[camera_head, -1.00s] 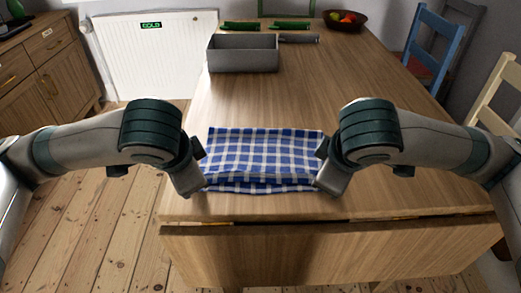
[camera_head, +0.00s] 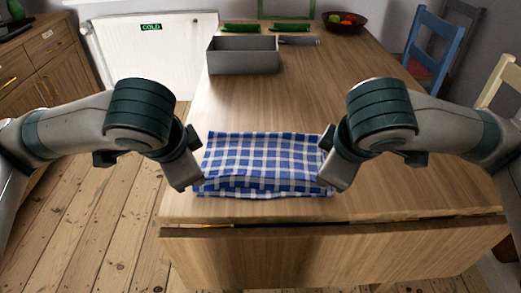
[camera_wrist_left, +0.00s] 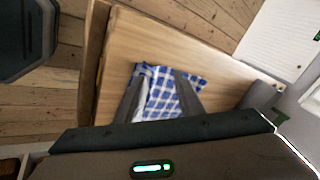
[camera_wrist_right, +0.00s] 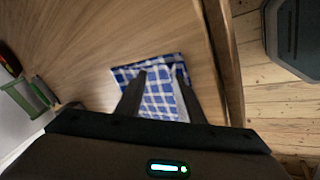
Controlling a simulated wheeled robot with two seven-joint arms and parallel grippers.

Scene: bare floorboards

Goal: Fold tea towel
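The blue and white checked tea towel (camera_head: 263,160) lies folded in layers near the front edge of the table. Its front edge is uneven, with a lower layer showing. My left gripper (camera_head: 192,184) is at its left side and my right gripper (camera_head: 332,182) is at its right side. In the left wrist view the fingers stand apart, with the towel (camera_wrist_left: 160,92) seen between and beyond them. In the right wrist view the fingers are also apart, with the towel (camera_wrist_right: 160,92) between and beyond. Whether the fingertips touch the cloth is unclear.
A grey open box (camera_head: 243,56) stands further back on the table (camera_head: 370,150). Green items (camera_head: 291,27) and a fruit bowl (camera_head: 345,22) are at the far end. Blue (camera_head: 434,45) and cream chairs stand at the right. The tabletop around the towel is clear.

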